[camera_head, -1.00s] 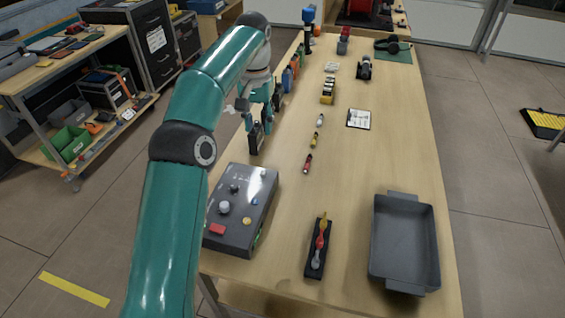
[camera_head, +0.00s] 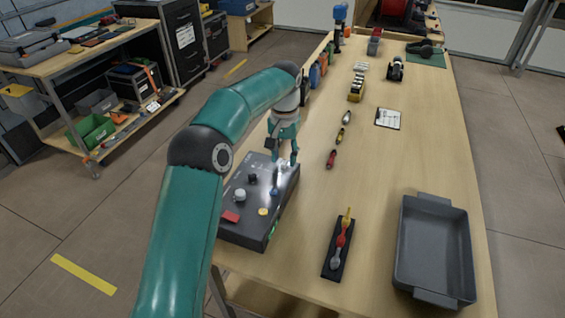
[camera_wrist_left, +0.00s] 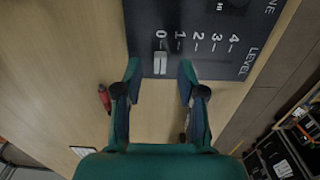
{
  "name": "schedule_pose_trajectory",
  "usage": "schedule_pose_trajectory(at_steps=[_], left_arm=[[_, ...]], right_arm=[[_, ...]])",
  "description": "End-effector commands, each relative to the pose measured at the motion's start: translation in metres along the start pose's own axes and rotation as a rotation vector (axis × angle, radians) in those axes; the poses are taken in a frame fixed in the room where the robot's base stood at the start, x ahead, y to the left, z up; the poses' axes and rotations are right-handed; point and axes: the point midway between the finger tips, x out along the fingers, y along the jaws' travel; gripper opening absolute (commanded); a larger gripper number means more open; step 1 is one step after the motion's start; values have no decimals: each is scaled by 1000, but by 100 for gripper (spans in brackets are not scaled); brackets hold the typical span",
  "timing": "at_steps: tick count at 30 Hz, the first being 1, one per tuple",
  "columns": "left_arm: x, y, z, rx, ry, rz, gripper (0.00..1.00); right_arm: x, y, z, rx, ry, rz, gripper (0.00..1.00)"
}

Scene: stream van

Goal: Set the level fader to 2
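The dark grey control box (camera_head: 236,238) sits on the table in front of my left arm. In the left wrist view its panel (camera_wrist_left: 145,15) carries a LEVEL scale from 0 to 4, running left to right. The pale level fader cap (camera_wrist_left: 160,63) stands at the 0 mark. My left gripper (camera_wrist_left: 160,72) is open, one finger on either side of the cap in the picture, nearer the left finger; I see no contact. In the head view the left gripper (camera_head: 283,163) points down at the far end of the box. The right gripper is not in view.
The box also has a white knob (camera_head: 239,195), a red button (camera_head: 231,216) and a yellow button (camera_head: 263,212). A grey tray (camera_head: 434,297) and a dark holder (camera_head: 333,262) stand to the right. A red marker (camera_head: 331,159) lies near the gripper.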

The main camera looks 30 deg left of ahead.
Motion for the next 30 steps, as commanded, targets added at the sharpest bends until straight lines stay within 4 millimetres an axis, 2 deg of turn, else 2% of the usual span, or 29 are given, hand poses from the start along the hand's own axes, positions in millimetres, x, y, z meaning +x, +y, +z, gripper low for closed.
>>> schedule_pose_trajectory(at_steps=[4,14,17,21,22,30], left_arm=[[13,0,0,0,0,0,40],[16,0,0,0,0,0,40],[16,0,0,0,0,0,26],[16,0,0,0,0,0,3],[15,0,0,0,0,0,0],[15,0,0,0,0,0,0]], right_arm=[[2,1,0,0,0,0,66],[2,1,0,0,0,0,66],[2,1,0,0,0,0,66],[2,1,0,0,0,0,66],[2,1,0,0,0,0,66],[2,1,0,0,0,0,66]])
